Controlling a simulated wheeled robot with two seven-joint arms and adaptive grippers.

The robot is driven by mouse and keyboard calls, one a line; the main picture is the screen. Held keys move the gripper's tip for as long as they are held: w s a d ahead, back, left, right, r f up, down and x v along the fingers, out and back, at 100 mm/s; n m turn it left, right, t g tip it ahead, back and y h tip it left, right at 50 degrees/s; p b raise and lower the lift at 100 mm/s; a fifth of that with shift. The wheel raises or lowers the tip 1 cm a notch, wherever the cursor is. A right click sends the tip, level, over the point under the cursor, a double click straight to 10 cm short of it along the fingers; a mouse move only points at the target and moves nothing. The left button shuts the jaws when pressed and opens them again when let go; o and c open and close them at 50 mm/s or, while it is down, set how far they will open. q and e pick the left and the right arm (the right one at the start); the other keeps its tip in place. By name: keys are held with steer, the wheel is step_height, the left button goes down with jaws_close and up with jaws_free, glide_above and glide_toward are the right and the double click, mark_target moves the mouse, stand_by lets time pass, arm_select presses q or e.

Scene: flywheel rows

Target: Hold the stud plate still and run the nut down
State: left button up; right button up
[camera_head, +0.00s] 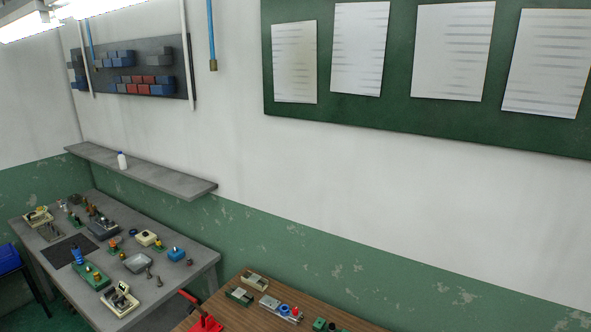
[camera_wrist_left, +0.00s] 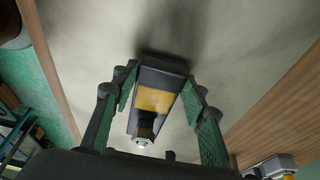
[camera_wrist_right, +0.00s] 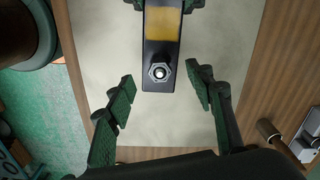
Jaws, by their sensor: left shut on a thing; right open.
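The stud plate (camera_wrist_left: 160,68) is a dark, narrow block with a yellow-orange patch. My left gripper (camera_wrist_left: 158,82) is shut on its sides. The stud plate also shows in the right wrist view (camera_wrist_right: 160,52), pointing down towards my right gripper. A silvery hex nut (camera_wrist_right: 159,72) sits around a stud at its near end; it also shows in the left wrist view (camera_wrist_left: 143,142). How far down the nut sits cannot be told. My right gripper (camera_wrist_right: 160,80) is open, its fingers apart on either side of the nut end, not touching it. Neither gripper shows in the head view.
A pale mat (camera_wrist_right: 100,45) lies under the plate on a wooden tabletop (camera_wrist_right: 252,60). A dark-handled tool (camera_wrist_right: 268,130) lies at the right. In the head view, a grey bench (camera_head: 195,268) is crowded with small fixtures, and a wooden table (camera_head: 250,318) holds several parts.

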steer(key=shift+r, duration=0.1)
steer(key=shift+r, duration=1.4)
step_height(320, 180, up, 12)
arm_select(q)
steer(key=o, duration=1.4)
steer(key=shift+c, duration=0.2)
